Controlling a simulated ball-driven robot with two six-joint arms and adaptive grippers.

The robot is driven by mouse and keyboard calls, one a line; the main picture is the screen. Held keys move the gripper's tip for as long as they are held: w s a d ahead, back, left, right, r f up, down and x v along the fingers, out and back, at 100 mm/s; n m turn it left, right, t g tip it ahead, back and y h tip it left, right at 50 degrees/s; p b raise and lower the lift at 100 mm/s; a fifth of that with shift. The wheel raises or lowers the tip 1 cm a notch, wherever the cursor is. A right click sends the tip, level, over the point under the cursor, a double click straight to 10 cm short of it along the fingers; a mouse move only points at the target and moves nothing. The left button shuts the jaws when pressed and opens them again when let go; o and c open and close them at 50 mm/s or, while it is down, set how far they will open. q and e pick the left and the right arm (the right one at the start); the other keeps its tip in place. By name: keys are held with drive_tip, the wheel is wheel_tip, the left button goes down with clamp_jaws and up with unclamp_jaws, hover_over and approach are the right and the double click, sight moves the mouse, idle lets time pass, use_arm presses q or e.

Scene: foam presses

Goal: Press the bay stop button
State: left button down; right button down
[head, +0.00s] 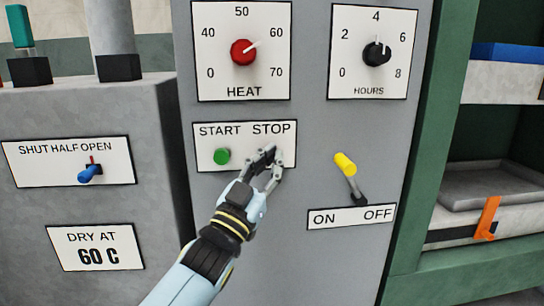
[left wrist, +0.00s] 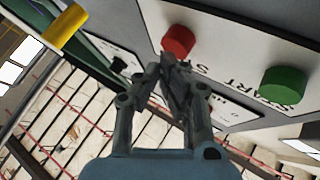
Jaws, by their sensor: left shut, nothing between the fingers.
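The start/stop panel (head: 205,137) is a white plate on the grey cabinet front, with a green START button (head: 221,156) on its left. The STOP button is hidden behind my left gripper (head: 268,155) in the head view. In the left wrist view it is a round red button (left wrist: 178,40), just beyond the tips of my left gripper (left wrist: 172,68). The fingers are shut with nothing between them, and I cannot tell whether they touch the button. The green button also shows in the left wrist view (left wrist: 283,83). My right gripper is not in view.
Above are the red HEAT dial (head: 243,52) and the black HOURS dial (head: 376,54). A yellow-tipped ON/OFF lever (head: 346,164) sticks out right of my left gripper. A blue-handled lever (head: 90,173) is at left. Green shelving (head: 420,190) stands at right.

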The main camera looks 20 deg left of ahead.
use_arm(q)
drive_tip(key=shift+w+a, duration=0.25)
drive_tip(key=shift+w, duration=0.25)
idle(0.7)
idle(0.3)
drive_tip(key=shift+s+d+p, duration=0.2)
drive_tip(key=shift+s+d, duration=0.05)
drive_tip(key=shift+s, duration=0.2)
drive_tip(key=shift+s+d+p, duration=0.2)
drive_tip(key=shift+s, duration=0.25)
drive_tip(key=s+p, duration=0.1)
drive_tip(key=s+d, duration=0.1)
drive_tip(key=s, duration=0.1)
drive_tip(key=s+d+p, duration=0.1)
drive_tip(key=shift+s+p, duration=0.3)
idle(0.4)
